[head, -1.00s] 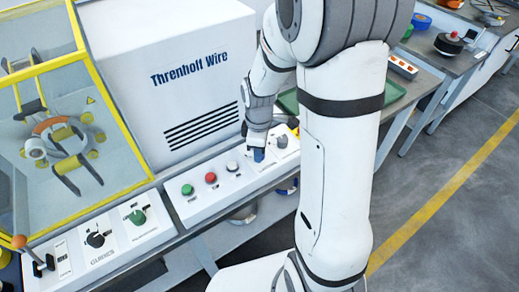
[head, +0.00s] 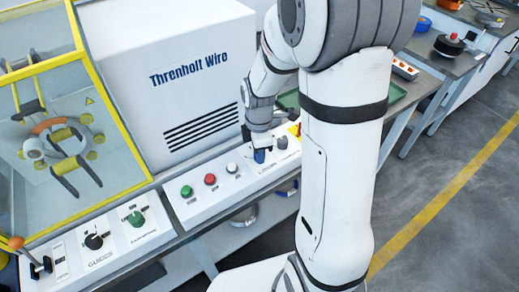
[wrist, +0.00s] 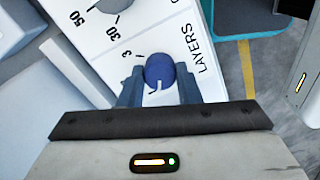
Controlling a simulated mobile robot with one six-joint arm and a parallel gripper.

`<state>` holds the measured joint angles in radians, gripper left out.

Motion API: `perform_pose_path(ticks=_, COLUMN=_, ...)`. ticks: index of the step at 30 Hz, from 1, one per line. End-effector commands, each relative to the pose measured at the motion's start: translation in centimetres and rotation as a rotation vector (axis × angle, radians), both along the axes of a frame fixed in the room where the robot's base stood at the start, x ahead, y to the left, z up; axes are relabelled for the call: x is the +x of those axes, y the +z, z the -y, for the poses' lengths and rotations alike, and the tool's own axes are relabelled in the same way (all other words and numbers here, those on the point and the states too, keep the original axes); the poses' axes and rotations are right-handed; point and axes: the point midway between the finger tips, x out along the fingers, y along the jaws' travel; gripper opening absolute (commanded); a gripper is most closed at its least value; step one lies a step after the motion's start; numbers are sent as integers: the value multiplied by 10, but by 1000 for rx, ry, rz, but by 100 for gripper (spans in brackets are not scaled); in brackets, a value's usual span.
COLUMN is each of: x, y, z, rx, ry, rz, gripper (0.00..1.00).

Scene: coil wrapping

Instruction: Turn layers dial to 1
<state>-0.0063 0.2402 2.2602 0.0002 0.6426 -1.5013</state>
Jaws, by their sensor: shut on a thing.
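The layers dial is a round blue knob (wrist: 159,70) on the white panel, beside the printed word LAYERS in the wrist view. A "3" is printed up and left of it, and a white pointer line on the knob points toward the bottom of that view. My gripper (wrist: 159,90) is shut on the knob, with one blue-grey finger on each side. Any marks below the knob are hidden by my gripper. In the head view the blue dial (head: 259,157) shows under my gripper, at the right part of the sloped panel.
A grey dial (head: 281,143) with marks 30 and 50 is close beside the layers dial. White, red (head: 210,179) and green (head: 186,191) buttons lie to the left on the panel. The white Threnholt Wire cabinet (head: 160,70) stands behind. A green tray (head: 396,93) is at the right.

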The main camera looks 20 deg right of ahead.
Motion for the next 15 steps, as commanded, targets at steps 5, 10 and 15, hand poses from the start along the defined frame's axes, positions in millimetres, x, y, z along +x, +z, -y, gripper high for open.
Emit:
perform_pose_path(ticks=5, x=2, y=1, z=1, rx=-1, ry=1, rz=7, gripper=7)
perform_pose_path(ticks=10, x=1, y=1, z=0, rx=0, ry=0, rz=5, gripper=44)
perform_pose_path(ticks=15, x=1, y=1, z=0, rx=0, ry=0, rz=3, gripper=52)
